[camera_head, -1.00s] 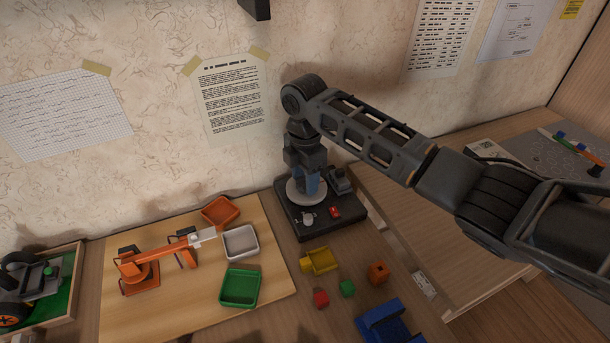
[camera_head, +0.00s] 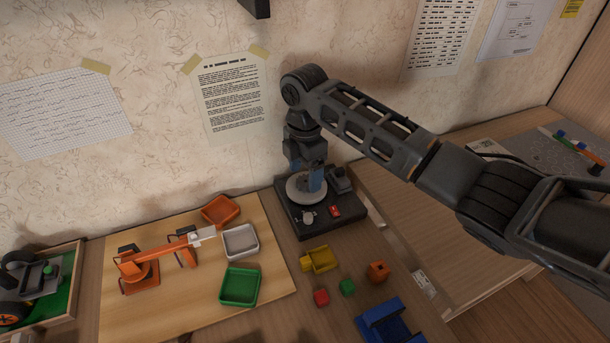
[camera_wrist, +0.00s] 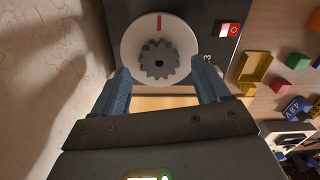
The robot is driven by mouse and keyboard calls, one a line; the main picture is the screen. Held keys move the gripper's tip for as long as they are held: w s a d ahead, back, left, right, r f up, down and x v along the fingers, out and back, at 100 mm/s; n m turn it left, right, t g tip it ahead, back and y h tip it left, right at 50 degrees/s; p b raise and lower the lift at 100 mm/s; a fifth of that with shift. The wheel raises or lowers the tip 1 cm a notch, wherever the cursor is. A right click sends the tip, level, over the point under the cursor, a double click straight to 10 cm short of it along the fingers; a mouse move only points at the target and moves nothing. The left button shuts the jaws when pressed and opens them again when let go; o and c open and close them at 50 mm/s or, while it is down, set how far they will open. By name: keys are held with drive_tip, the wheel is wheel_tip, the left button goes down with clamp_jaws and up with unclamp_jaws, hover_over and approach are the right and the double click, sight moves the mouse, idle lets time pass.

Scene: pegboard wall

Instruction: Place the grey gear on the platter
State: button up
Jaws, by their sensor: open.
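The grey gear (camera_wrist: 159,61) lies on the white round platter (camera_wrist: 131,43) in the wrist view, near its middle. A red mark shows on the platter rim above the gear. In the head view the platter (camera_head: 297,191) sits on a dark base, and the gear is hidden there by my gripper. My gripper (camera_wrist: 162,80) is open, with its blue fingers apart on either side of the gear's lower edge. No contact with the gear shows. In the head view the gripper (camera_head: 309,177) points down over the platter.
The dark base (camera_head: 325,226) carries a red switch (camera_head: 335,211). Yellow (camera_head: 320,259), red (camera_head: 321,297), green (camera_head: 347,288) and orange (camera_head: 378,271) pieces lie in front. A board (camera_head: 190,318) with trays and a small orange arm is at left. The wall stands close behind.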

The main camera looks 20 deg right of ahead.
sight(305, 181)
wheel_tip(305, 181, up, 10)
drive_tip(key=shift+r+b, duration=0.25)
drive_tip(key=shift+b, duration=0.15)
idle(0.5)
